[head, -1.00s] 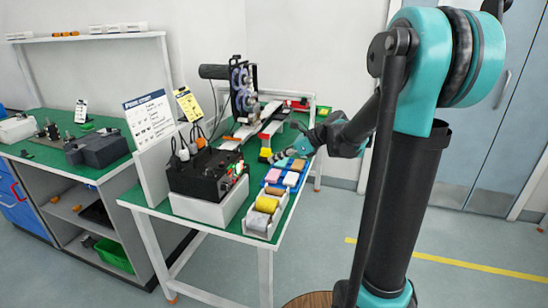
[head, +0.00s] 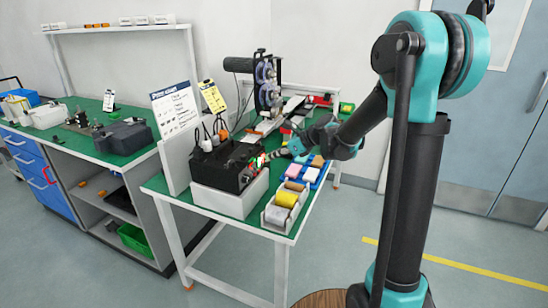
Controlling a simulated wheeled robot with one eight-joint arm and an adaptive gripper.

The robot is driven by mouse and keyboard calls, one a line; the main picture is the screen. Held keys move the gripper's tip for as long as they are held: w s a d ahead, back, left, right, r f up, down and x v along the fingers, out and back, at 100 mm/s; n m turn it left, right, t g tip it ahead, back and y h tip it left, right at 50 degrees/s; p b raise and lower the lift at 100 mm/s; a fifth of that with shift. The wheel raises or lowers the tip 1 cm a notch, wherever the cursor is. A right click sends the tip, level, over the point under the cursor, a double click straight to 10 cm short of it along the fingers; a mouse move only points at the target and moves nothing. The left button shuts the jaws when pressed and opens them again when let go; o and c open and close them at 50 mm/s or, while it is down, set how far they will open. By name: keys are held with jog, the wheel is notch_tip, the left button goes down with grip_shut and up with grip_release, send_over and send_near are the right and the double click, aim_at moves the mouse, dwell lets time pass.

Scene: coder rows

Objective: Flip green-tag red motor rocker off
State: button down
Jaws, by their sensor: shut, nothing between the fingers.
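The black control box (head: 222,165) sits on a white base (head: 233,201) on the green-topped bench. Its front panel (head: 251,172) faces right and carries small red and green spots. The red motor rocker and its green tag are too small to tell apart, and I cannot read the rocker's position. My gripper (head: 271,155) is shut and empty, its tips beside the upper far part of that panel. I cannot tell whether the tips touch it. The gripper hides part of the bench behind it.
A white tray with a yellow roll (head: 286,198) stands at the near bench corner. A blue tray with coloured blocks (head: 311,174) lies below my arm. A printer-like machine with reels (head: 268,84) stands behind. Sign boards (head: 177,109) stand at left. Floor at right is clear.

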jog(key=shift+a, duration=0.1)
jog(key=shift+w+a+r+h, duration=0.1)
jog(key=shift+a+r+h, duration=0.1)
jog(key=shift+h, duration=0.3)
jog(key=shift+r, duration=0.75)
jog(key=v, duration=1.3)
